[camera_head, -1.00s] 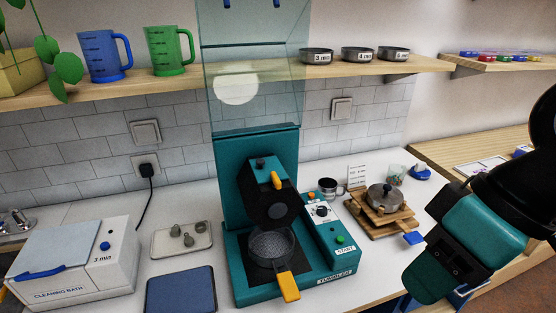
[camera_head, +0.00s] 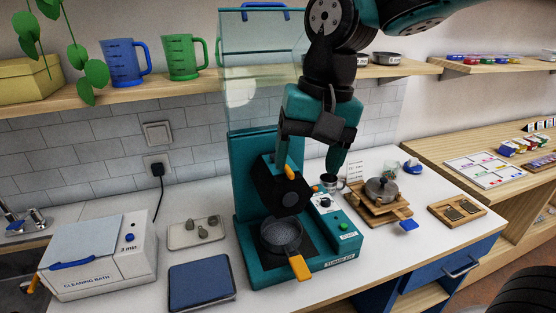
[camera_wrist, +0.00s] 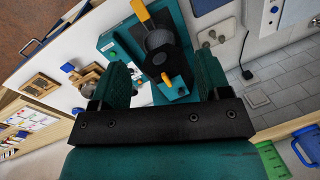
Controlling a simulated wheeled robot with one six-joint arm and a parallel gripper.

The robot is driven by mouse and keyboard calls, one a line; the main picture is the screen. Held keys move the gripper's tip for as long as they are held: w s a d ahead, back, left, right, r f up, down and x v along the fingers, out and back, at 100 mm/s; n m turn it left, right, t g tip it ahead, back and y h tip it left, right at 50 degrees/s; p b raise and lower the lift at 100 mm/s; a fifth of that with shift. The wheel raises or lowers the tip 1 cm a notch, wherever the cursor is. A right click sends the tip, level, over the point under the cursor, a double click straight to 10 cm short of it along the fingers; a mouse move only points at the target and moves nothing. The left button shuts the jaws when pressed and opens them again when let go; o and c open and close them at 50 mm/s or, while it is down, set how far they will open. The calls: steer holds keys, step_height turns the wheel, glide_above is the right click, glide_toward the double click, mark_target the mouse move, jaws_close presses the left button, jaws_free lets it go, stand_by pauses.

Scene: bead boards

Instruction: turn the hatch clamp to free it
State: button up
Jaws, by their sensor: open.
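The teal tumbler machine (camera_head: 245,225) stands at the middle of the counter. On its black tilted head (camera_head: 283,193) is a small yellow lever (camera_head: 290,172), which looks like the hatch clamp; it also shows in the wrist view (camera_wrist: 167,80). My gripper (camera_head: 310,160) is open and points down over the machine's head, close to the yellow lever. In the wrist view the lever lies between the two teal fingers (camera_wrist: 162,76), apparently beyond their tips; I cannot tell whether they touch it. A grey pan (camera_head: 282,236) with a yellow handle sits below the head.
A clear raised cover (camera_head: 245,60) stands behind my gripper. A wooden stand (camera_head: 375,208) is further right. The cleaning bath (camera_head: 98,268) and blue mat (camera_head: 200,282) are left.

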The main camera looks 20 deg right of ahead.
mark_target(289, 169)
steer(key=w+d+r+m+h+p, duration=0.2)
steer(key=w+r+m, duration=0.6)
steer(key=w+m, duration=0.6)
steer(key=shift+m, duration=0.5)
steer(key=f+p, duration=0.1)
steer(key=f, duration=0.5)
steer(key=f+p, duration=0.1)
steer(key=f, duration=0.4)
steer(key=s+f+p, duration=0.1)
steer(key=f, duration=0.5)
steer(key=shift+d+f, duration=0.2)
steer(key=shift+f, duration=0.15)
steer(key=shift+c, duration=0.2)
steer(key=c, duration=0.9)
